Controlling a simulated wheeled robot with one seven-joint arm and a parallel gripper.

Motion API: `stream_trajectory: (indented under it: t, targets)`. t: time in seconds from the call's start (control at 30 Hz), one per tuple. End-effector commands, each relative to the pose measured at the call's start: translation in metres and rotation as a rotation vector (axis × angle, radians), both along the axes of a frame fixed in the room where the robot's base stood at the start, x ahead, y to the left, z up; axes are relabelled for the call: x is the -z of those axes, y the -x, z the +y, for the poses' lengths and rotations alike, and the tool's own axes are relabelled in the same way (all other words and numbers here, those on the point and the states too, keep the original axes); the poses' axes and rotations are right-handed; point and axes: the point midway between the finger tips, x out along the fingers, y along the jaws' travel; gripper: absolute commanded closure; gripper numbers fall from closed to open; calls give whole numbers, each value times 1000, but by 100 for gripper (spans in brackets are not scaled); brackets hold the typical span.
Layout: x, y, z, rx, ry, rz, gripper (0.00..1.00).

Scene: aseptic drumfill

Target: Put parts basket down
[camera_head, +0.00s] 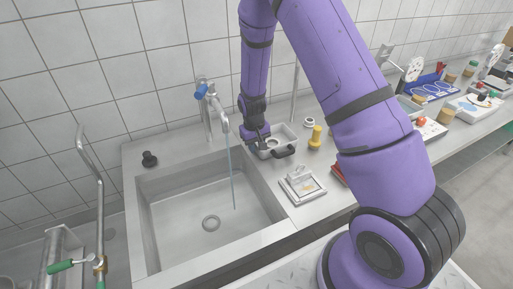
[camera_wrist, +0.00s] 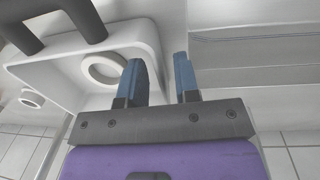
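The parts basket (camera_head: 291,133) is a pale grey tray with a dark handle. It stands on the counter just right of the sink in the head view. The basket also fills the upper left of the wrist view (camera_wrist: 50,70), with a white ring (camera_wrist: 103,70) inside it. My gripper (camera_head: 258,146) is at the basket's left end. In the wrist view my gripper (camera_wrist: 160,76) has its two blue fingers apart with a clear gap. The basket's near edge reaches to the gap between the fingers; I cannot tell whether they touch it.
The sink (camera_head: 165,215) is left of the basket, with water running from the tap (camera_head: 212,105). A small square device (camera_head: 302,185), a yellow part (camera_head: 315,137) and a white ring (camera_head: 309,122) stand close to the basket. More items crowd the counter further right.

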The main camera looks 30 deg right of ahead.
Motion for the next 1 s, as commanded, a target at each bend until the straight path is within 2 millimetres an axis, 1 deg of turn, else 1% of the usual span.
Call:
stream_trajectory:
  t: [0.4,0.5,0.6,0.77,0.83,0.87,0.97,1.0]
  targets:
    - [-79,-1,7,-1,0,-5,71]
    - [-93,-1,8,0,0,-4,71]
    - [-103,0,8,0,0,-3,71]
    - [-115,1,9,2,-2,-6,71]
    - [-127,4,9,3,-8,-14,71]
    - [-133,5,9,3,-12,-20,71]
    - [-164,15,10,6,-29,-50,71]
    - [-179,21,10,7,-36,-62,71]
